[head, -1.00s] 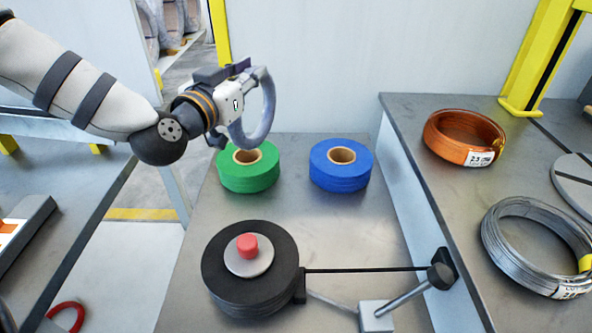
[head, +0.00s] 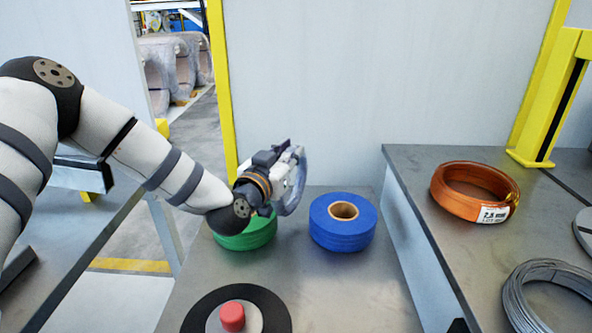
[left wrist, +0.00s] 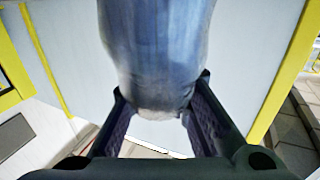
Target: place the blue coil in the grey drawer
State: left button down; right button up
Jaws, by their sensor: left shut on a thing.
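A pale blue, wrapped-looking ring, the blue coil (head: 299,182), is held in my left gripper (head: 281,176), which is shut on it. In the head view the gripper and coil are near the middle, in front of part of the green roll, and the coil shows nearly edge-on. In the left wrist view the coil (left wrist: 155,50) fills the top centre, with its lower end between the two dark fingers of the gripper (left wrist: 160,105). I cannot make out a grey drawer for sure. My right gripper is not in view.
A green roll (head: 243,243) and a blue roll (head: 342,225) stand on the middle table. A black disc with a red knob (head: 232,317) is in front. An orange coil (head: 474,192) and a grey wire coil (head: 545,290) lie on the right table. A yellow post (head: 555,90) rises behind.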

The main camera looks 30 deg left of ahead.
aim_at(300, 160)
pick_arm(q)
jog(key=f, duration=0.2)
jog(key=f+b, duration=0.1)
jog(key=f, duration=0.1)
jog(key=shift+w+d, duration=0.2)
jog(key=shift+w, duration=0.15)
jog(key=shift+r, duration=0.25)
jog(key=shift+f, duration=0.15)
jog(key=c, duration=1.5)
grip_release()
jog(key=shift+f, duration=0.1)
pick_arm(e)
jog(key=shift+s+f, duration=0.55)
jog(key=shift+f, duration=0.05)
